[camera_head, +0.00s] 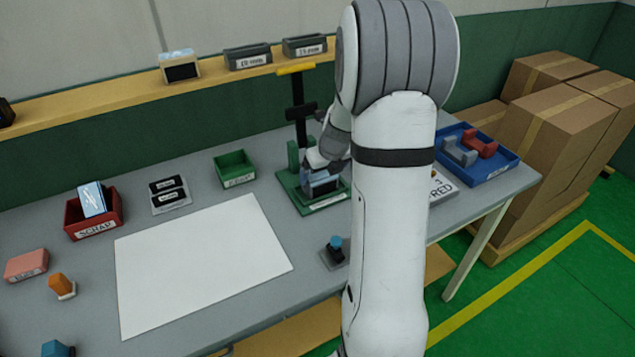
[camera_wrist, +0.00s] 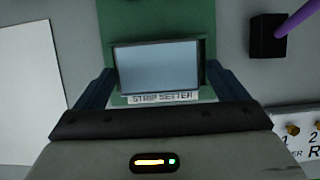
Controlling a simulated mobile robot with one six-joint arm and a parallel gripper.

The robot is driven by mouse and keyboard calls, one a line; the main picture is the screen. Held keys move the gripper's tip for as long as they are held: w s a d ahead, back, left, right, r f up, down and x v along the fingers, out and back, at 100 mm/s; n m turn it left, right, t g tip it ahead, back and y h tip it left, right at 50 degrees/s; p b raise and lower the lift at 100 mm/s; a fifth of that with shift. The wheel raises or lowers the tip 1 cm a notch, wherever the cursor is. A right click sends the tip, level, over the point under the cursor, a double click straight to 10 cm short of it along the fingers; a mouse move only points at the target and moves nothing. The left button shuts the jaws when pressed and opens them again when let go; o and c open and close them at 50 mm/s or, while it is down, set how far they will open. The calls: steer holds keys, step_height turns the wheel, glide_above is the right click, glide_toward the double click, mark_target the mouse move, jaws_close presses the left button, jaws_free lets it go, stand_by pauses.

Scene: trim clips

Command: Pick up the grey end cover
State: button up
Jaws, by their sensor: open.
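A grey end cover, as I take it, is the grey U-shaped piece (camera_head: 459,152) in the blue tray (camera_head: 505,165) at the right of the bench. A similar red piece (camera_head: 483,144) lies beside it. My gripper (camera_head: 322,170) is away from that tray, at the green strip setter (camera_head: 290,184). In the wrist view my open fingers (camera_wrist: 160,72) stand on either side of a block with a pale blue-grey face (camera_wrist: 158,66) on the setter. I cannot tell whether they touch it. The grey piece does not show in the wrist view.
My arm hides part of the bench between setter and tray. A white sheet (camera_head: 200,262) covers the middle. A red scrap bin (camera_head: 112,222) and green bin (camera_head: 235,170) stand behind it. A labelled board (camera_head: 442,190) lies left of the tray. Cartons (camera_head: 560,125) stand at right.

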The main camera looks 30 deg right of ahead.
mark_target(319, 177)
steer(key=x, duration=0.4)
steer(key=shift+w+a+f, duration=0.1)
steer(key=shift+w+f, duration=0.05)
steer(key=shift+w, duration=0.1)
steer(key=c, duration=0.9)
